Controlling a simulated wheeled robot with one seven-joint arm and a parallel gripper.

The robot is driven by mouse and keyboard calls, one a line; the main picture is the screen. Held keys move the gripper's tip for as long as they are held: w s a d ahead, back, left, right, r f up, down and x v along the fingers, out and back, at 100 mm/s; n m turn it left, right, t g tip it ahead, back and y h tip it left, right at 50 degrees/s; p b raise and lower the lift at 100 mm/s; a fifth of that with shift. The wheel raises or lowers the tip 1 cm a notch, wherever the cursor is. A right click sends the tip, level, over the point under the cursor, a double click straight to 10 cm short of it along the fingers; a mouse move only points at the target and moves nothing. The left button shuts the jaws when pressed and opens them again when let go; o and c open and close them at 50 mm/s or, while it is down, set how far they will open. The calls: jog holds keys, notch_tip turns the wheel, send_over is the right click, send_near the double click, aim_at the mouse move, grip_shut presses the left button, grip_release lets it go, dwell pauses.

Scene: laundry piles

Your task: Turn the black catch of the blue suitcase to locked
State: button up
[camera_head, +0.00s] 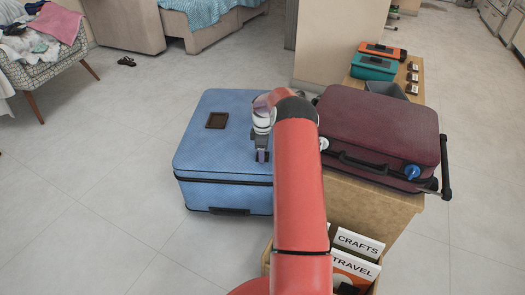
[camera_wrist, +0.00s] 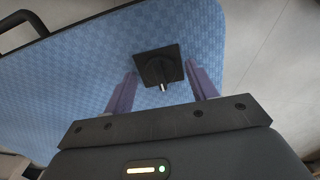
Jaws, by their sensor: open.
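My gripper (camera_head: 262,154) is over the right part of the lid. In the wrist view, the black catch (camera_wrist: 158,66) is a square plate with a raised knob and a pale metal tip pointing toward my gripper's base. My gripper's two purple fingers (camera_wrist: 161,70) stand open on either side of the catch, with gaps showing and nothing held. I cannot tell how far the fingertips are above the lid.
A maroon suitcase (camera_head: 380,120) lies on a wooden bench (camera_head: 365,208) right of the blue one. Teal (camera_head: 374,68) and orange (camera_head: 382,50) toolboxes stand behind it. Signs and a box are at the front.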

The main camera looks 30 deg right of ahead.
jog(key=shift+c, duration=0.5)
jog(key=c, duration=0.9)
jog(key=shift+m, duration=0.4)
jog(key=m+b, duration=0.1)
jog(key=m, duration=0.2)
jog(key=shift+m, duration=0.3)
jog(key=m+b, duration=0.1)
jog(key=m, duration=0.3)
jog(key=shift+m, duration=0.3)
jog(key=m, duration=0.4)
jog(key=shift+m+b, duration=0.3)
jog(key=shift+m, duration=2.2)
